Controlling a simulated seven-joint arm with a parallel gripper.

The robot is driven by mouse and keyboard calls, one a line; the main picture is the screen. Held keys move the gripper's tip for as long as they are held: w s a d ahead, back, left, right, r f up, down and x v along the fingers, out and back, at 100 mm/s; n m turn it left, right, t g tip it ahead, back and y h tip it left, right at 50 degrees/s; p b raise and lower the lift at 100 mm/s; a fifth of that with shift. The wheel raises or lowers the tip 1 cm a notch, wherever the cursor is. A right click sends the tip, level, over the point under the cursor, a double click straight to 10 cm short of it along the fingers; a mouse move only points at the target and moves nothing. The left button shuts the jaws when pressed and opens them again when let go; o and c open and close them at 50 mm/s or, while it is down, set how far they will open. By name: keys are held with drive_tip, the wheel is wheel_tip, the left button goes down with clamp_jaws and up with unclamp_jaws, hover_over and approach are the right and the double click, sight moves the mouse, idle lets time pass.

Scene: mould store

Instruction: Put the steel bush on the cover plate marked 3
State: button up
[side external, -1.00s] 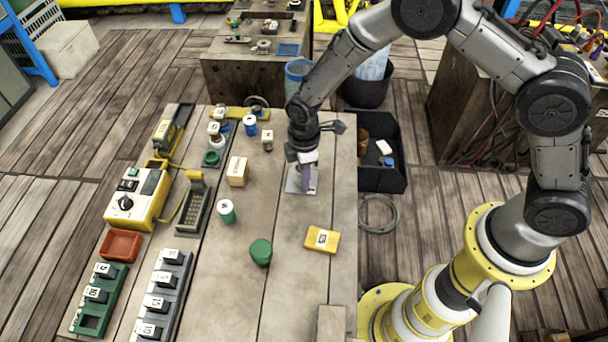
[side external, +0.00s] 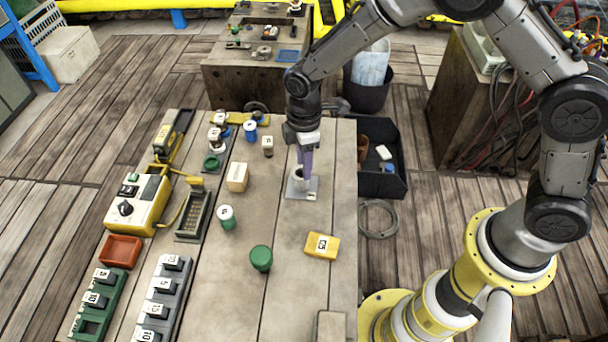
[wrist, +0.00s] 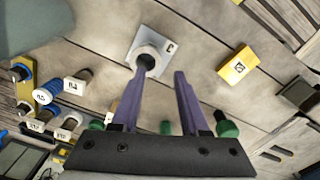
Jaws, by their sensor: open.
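The steel bush (wrist: 149,61) is a short pale grey ring with a dark bore. It stands upright on the square light-grey cover plate (wrist: 146,36), whose dark mark near one edge looks like a 3. In the side view the bush (side external: 297,174) also stands on the plate (side external: 302,190), partly behind a finger. My gripper (side external: 305,172) is just above the plate with its purple fingers pointing down. In the wrist view my gripper (wrist: 158,72) is open with nothing between the fingers; one fingertip overlaps the bush's edge in the picture, and I cannot tell if they touch.
A yellow block (side external: 321,246) and a green cylinder (side external: 261,258) are nearer the camera. A cardboard box (side external: 237,177) and a white-topped green cylinder (side external: 227,217) stand left of the plate. A black bin (side external: 381,180) is beyond the table's right edge. Bare wood surrounds the plate.

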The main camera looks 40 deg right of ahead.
wheel_tip(320, 180, up, 5)
drive_tip(key=shift+f, duration=0.1)
drive_tip(key=s+d+r+m+t, duration=0.1)
drive_tip(key=s+d+r+m, duration=0.15)
drive_tip(key=r, duration=0.25)
drive_tip(key=s+d+r+m+t, duration=0.1)
drive_tip(key=s+d+r, duration=0.15)
drive_tip(key=r, duration=0.35)
drive_tip(key=s+d+r+m+t, duration=0.1)
drive_tip(key=s+d+r+m, duration=0.1)
drive_tip(key=s, duration=0.4)
drive_tip(key=s+d+r+m+t, duration=0.1)
drive_tip(key=s+d+r+m, duration=0.2)
drive_tip(key=s, duration=0.4)
drive_tip(key=s+d+r+m+t, duration=0.1)
drive_tip(key=s+d+r+m, duration=0.1)
drive_tip(key=s+d+m, duration=0.3)
drive_tip(key=shift+s+d+r+t, duration=0.25)
drive_tip(key=shift+s+r+t, duration=0.05)
drive_tip(key=shift+s, duration=0.8)
